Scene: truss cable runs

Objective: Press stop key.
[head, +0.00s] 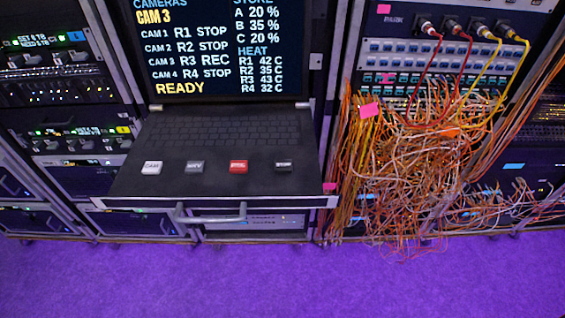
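The stop key (283,166) is a small dark key with pale lettering that seems to read STOP. It is the rightmost key on the front strip of a pull-out keyboard drawer (130,186). To its left sit a red key (239,167), a grey key (194,167) and a white key (151,168). The screen (225,50) above lists CAM 3 at the top, R3 as REC, R1, R2 and R4 as STOP, and READY at the bottom. Neither of my grippers shows in the head view.
A tangle of orange, red and white cables (420,150) hangs from the rack at the right and spills toward the floor. A bar handle (211,218) sticks out below the drawer. More rack units (70,90) stand at the left. The purple floor (250,280) in front is clear.

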